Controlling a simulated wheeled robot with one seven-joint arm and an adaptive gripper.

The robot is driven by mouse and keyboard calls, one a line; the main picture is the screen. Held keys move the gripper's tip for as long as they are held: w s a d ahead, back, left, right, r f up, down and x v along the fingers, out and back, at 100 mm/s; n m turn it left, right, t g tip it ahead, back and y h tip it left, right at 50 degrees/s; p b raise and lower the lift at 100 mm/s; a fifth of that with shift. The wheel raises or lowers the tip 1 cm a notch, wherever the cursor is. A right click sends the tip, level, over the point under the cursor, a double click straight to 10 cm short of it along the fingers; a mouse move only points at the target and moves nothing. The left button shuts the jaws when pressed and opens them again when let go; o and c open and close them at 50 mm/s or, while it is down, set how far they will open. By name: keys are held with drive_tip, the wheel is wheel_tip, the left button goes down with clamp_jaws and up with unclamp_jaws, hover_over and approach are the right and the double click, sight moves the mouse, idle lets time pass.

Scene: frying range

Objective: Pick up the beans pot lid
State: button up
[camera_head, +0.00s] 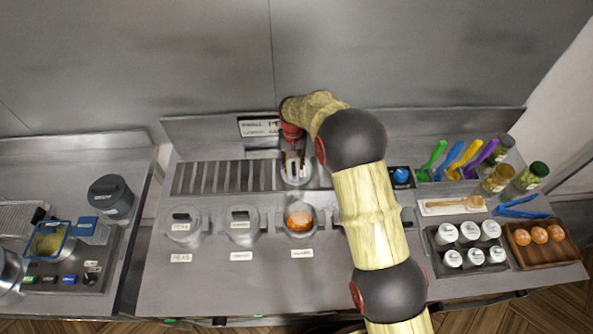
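An open pot (300,222) with orange-brown contents, apparently the beans, sits in the counter, right of two lidded pots. A round grey lid (294,180) lies behind it, at the right end of the slotted rack; it appears to be the beans pot lid. My gripper (292,164) points down over this lid, with its dark fingertips at or just above the lid's middle. The fingers partly hide the lid's handle. The view is too small to tell whether they touch or grip it.
Lidded pots (181,222) and (241,222) stand left of the open pot. A slotted rack (222,177) runs along the back. To the right are a spoon tray (436,210), white-lidded jars (470,236), a wooden egg tray (518,256) and coloured tongs (466,158).

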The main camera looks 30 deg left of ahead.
sight(294, 169)
drive_tip(key=shift+w+f, duration=0.15)
drive_tip(key=shift+f, duration=1.5)
drive_tip(key=shift+c, duration=0.9)
clamp_jaws()
